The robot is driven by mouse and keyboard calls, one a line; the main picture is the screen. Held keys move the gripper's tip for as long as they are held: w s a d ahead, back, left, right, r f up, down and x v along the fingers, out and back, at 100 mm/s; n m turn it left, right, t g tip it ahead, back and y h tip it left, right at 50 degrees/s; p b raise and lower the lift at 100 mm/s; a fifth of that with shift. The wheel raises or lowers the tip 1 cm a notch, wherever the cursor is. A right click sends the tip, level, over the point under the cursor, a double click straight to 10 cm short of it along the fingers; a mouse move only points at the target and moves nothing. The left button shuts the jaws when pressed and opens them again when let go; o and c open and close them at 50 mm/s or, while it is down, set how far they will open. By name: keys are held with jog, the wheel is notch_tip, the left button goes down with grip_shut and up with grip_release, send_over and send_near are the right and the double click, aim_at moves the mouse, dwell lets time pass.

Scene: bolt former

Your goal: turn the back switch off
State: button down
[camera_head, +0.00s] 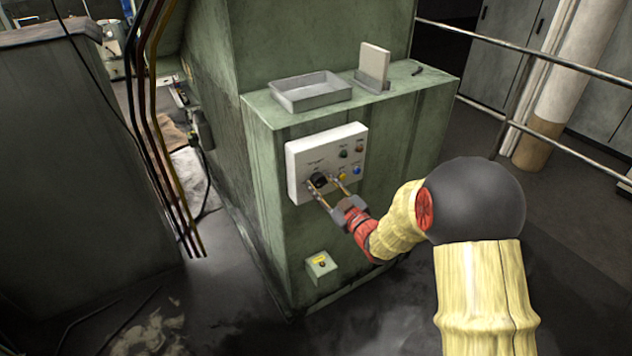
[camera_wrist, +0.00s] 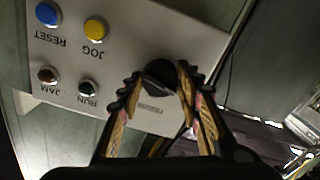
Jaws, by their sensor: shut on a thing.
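The back switch is a black rotary knob (camera_head: 319,181) on the left part of a white control panel (camera_head: 326,148) on the side of the green machine. In the wrist view the knob (camera_wrist: 160,76) sits between my fingertips. My gripper (camera_head: 325,188) reaches the panel from the lower right, with its fingers closed around the knob. In the wrist view the fingers of my gripper (camera_wrist: 158,85) touch or nearly touch both sides of it. The knob's pointer and most of its label are too small or covered to read.
Beside the knob are a blue RESET button (camera_wrist: 47,13), a yellow JOG button (camera_wrist: 96,28), and JAM (camera_wrist: 48,74) and RUN (camera_wrist: 88,88) lamps. A grey tray (camera_head: 311,103) lies on the ledge above. Railings (camera_head: 520,127) stand at right.

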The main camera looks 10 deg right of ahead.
jog(key=shift+n+b, duration=1.5)
jog(key=shift+b, duration=0.2)
jog(key=c, duration=1.3)
grip_release()
jog(key=shift+o, duration=0.2)
jog(key=shift+s, duration=0.1)
jog(key=v, duration=0.8)
